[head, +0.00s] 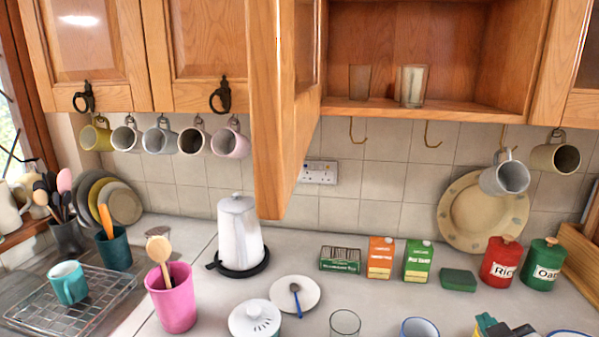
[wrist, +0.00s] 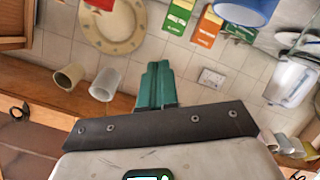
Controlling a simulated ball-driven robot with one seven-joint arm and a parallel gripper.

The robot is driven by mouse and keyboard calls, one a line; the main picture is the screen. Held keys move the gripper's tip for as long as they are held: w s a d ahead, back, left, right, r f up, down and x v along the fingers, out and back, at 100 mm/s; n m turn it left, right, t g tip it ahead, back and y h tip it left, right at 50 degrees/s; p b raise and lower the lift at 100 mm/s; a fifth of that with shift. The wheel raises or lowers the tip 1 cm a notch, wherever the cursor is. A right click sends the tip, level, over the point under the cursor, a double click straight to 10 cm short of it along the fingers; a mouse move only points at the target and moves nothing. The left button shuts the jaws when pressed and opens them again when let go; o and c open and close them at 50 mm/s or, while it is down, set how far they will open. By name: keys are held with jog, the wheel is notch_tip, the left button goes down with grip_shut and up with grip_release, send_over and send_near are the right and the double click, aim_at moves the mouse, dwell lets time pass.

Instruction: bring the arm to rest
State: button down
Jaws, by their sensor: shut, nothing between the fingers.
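My gripper (wrist: 157,85) shows in the wrist view, its two green fingers together with nothing between them. The fingers point up in the picture, toward the tiled wall, and appear clear of everything. A white mug (wrist: 105,84) and a cream mug (wrist: 69,76) hang to their left.
An upper cabinet door (head: 283,120) stands open, jutting out beside the shelf with glasses (head: 411,86). Below stand a white kettle (head: 240,232), cartons (head: 418,260), a red canister (head: 501,262) and a pink pot (head: 172,300). Hanging mugs (head: 505,176) line the wall.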

jog(key=s+a+f+m+g+y, duration=0.1)
jog(key=s+a+f+g, duration=0.15)
jog(key=s+f, duration=0.4)
jog(key=s+a+f+m+g+y, duration=0.1)
jog(key=s+f+g, duration=0.25)
jog(key=f, duration=0.55)
jog(key=s+a+f+g+y, duration=0.1)
jog(key=s+f, duration=0.4)
jog(key=s, duration=0.5)
jog(key=s+a+f+m+g+y, duration=0.1)
jog(key=s+f+g, duration=0.3)
jog(key=s, duration=0.5)
jog(key=shift+s+a+f+m+g, duration=0.3)
jog(key=shift+s+a+f+g, duration=0.1)
jog(key=shift+a+g, duration=0.5)
